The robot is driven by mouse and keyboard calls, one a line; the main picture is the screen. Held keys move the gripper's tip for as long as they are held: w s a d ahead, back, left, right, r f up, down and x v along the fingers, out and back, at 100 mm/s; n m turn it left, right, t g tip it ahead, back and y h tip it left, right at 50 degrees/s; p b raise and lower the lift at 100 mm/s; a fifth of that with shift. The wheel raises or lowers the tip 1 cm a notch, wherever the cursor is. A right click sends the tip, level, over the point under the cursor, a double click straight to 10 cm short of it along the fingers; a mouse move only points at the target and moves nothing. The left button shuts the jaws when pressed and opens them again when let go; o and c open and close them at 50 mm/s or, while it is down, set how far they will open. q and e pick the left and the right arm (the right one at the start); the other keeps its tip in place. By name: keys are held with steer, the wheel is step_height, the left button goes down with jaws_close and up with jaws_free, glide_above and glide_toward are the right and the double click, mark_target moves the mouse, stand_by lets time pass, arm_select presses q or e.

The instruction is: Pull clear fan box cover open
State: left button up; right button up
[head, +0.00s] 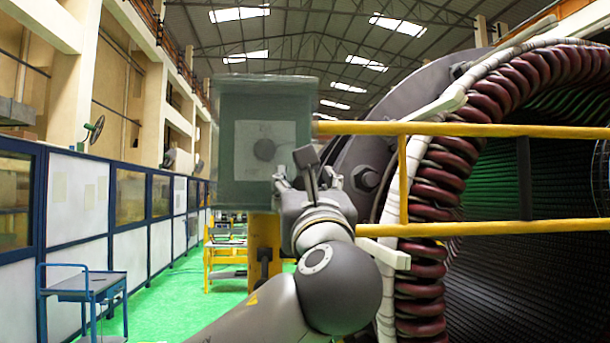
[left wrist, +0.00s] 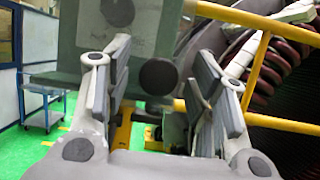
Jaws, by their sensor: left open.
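The fan box (head: 232,105) is a grey-green box with a translucent cover, upright on a yellow post. A pale panel with a dark round knob (head: 264,149) shows through its front. The cover looks shut in the head view. My left gripper (head: 310,172) is at the box's lower right edge. In the left wrist view my left gripper (left wrist: 162,65) is open, its fingers apart on either side of a dark round piece (left wrist: 158,76) near the box's lower edge. I cannot tell whether a finger touches the cover. My right gripper is not in view.
Yellow rails (head: 460,129) run right of the box, in front of the large stator with dark red windings (head: 445,165). A blue trolley (head: 85,288) stands at the lower left. The green floor (head: 185,310) between is clear.

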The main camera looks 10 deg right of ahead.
arm_select(q)
steer(key=shift+w, duration=0.1)
jaws_close()
stand_by(0.3)
steer(key=shift+a, duration=0.1)
